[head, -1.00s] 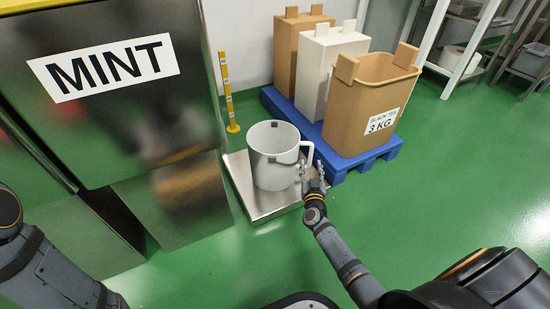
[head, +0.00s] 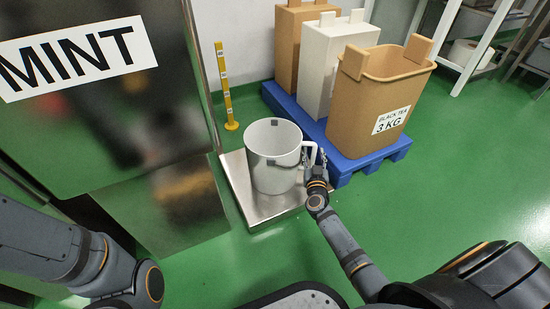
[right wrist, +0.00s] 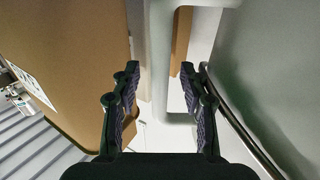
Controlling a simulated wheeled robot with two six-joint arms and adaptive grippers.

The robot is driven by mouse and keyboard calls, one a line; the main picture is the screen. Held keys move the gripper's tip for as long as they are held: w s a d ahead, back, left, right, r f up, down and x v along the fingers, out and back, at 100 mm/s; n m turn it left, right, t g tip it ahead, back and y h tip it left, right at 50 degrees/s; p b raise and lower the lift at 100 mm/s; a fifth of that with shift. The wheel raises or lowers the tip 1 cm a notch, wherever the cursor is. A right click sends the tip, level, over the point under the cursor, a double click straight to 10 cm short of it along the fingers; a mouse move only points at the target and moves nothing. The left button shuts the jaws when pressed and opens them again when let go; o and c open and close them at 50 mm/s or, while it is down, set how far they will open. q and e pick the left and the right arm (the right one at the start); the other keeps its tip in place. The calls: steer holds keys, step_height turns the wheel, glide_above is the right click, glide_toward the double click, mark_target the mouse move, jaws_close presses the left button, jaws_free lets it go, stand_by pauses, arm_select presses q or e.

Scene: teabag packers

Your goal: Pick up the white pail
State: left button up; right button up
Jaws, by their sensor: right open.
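The white pail (head: 275,172) stands upright on a metal platform (head: 245,200), with its handle (head: 308,147) on its right side. My right gripper (head: 314,162) is open at the handle. In the right wrist view, the pale handle (right wrist: 159,60) runs between the two spread fingers of my right gripper (right wrist: 161,85), and the pail's wall (right wrist: 265,75) fills the right side. Whether a finger touches the handle cannot be told. My left arm comes in at the lower left, but its gripper is out of view.
A blue pallet (head: 340,178) behind and right of the pail holds a tan BLACK TEA bin (head: 365,110), a white container (head: 330,70) and a brown one (head: 290,45). A metal MINT cabinet (head: 100,120) and a yellow post (head: 227,90) stand left. Green floor is clear at right.

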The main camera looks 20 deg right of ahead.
jaws_close()
stand_by(0.6)
